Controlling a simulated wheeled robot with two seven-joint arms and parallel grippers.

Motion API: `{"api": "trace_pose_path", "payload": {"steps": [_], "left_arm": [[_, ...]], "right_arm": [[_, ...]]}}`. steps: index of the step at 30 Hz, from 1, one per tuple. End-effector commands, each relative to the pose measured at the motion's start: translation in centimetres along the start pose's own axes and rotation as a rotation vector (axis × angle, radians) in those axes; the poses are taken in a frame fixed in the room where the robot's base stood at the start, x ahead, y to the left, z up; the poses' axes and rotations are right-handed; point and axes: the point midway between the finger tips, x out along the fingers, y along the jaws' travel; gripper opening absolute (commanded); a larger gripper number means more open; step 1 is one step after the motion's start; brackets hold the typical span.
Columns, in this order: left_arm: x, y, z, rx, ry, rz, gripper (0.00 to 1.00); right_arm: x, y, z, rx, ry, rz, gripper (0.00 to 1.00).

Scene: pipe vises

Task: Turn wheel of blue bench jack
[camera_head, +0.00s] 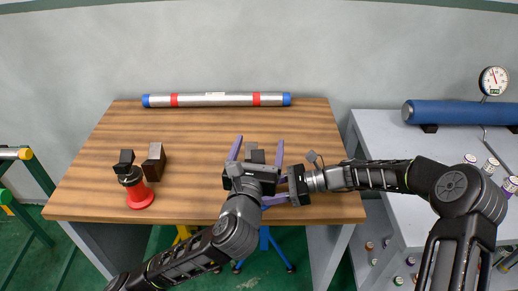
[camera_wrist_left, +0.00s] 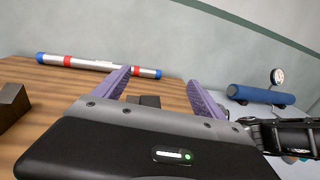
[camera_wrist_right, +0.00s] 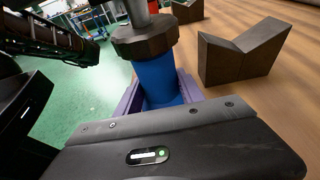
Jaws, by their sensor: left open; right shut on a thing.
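The blue bench jack (camera_wrist_right: 157,78) shows in the right wrist view as an upright blue body under a dark knobbed wheel (camera_wrist_right: 145,40). My right gripper (camera_head: 272,190) is shut on the blue body, its purple fingers on either side below the wheel. In the head view the jack is hidden behind my left gripper. My left gripper (camera_head: 259,150) is open, its fingers apart and pointing toward the back of the table. In the left wrist view a dark block (camera_wrist_left: 150,101) shows between the fingers (camera_wrist_left: 160,90); I see no contact with it.
A red jack (camera_head: 140,192) and a dark V-block (camera_head: 154,162) stand at the table's left. A silver pipe (camera_head: 215,99) with red bands and blue ends lies along the back. A grey bench (camera_head: 380,135) with a blue cylinder (camera_head: 450,112) stands right. The table's middle left is clear.

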Motion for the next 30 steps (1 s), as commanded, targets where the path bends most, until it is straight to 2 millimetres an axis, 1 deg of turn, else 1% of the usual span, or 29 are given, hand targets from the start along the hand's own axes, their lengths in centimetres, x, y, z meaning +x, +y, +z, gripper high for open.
{"api": "trace_pose_path", "payload": {"steps": [5, 8, 11, 14, 16, 17, 18, 20, 21, 23, 25, 26, 27, 29, 30], "left_arm": [[0.3, 0.4, 0.5, 0.046, -0.028, -0.001, 0.81], [0.9, 1.2, 1.5, 0.139, -0.083, -0.003, 0.81], [1.5, 2.4, 3.1, 0.303, -0.174, -0.001, 0.81], [2.0, 3.8, 4.9, 0.545, -0.293, 0.01, 0.81], [2.0, 4.7, 6.0, 0.756, -0.388, 0.026, 0.81], [1.9, 5.0, 6.4, 0.854, -0.428, 0.034, 0.81], [1.8, 5.4, 6.7, 0.993, -0.484, 0.047, 0.81], [1.4, 5.8, 6.9, 1.206, -0.567, 0.064, 0.81], [1.1, 6.0, 6.7, 1.351, -0.621, 0.076, 0.81], [0.4, 6.3, 6.0, 1.57, -0.701, 0.091, 0.81], [-0.4, 6.6, 4.5, 1.824, -0.796, 0.101, 0.81], [-0.8, 6.7, 3.7, 1.929, -0.839, 0.102, 0.81], [-1.4, 6.8, 2.4, 2.065, -0.897, 0.101, 0.81], [-2.4, 7.2, 0.3, 2.252, -0.986, 0.092, 0.81], [-3.0, 7.5, -1.2, 2.361, -1.045, 0.083, 0.81]], "right_arm": [[0.0, 0.0, 0.1, -0.001, -0.001, 0.0, 0.22], [0.0, 0.0, 0.1, -0.001, -0.001, 0.0, 0.22], [0.0, 0.0, 0.1, -0.001, -0.001, 0.0, 0.22], [0.0, 0.0, 0.1, -0.001, -0.001, 0.0, 0.22], [0.0, 0.0, 0.1, -0.001, -0.001, 0.0, 0.22], [0.0, 0.0, 0.1, -0.001, -0.001, 0.0, 0.22], [0.0, 0.0, 0.1, -0.001, -0.001, 0.0, 0.22], [0.0, 0.0, 0.1, -0.001, -0.001, 0.0, 0.22], [0.0, 0.0, 0.1, -0.001, -0.001, 0.0, 0.22], [0.0, 0.0, 0.1, -0.001, -0.001, 0.0, 0.22], [0.0, 0.0, 0.1, -0.001, -0.001, 0.0, 0.22], [0.0, 0.0, 0.1, -0.001, -0.001, 0.0, 0.22], [0.0, 0.0, 0.1, -0.001, -0.001, 0.0, 0.22], [0.0, 0.0, 0.1, -0.001, -0.001, 0.0, 0.22], [0.0, 0.0, 0.1, -0.001, -0.001, 0.0, 0.22]]}}
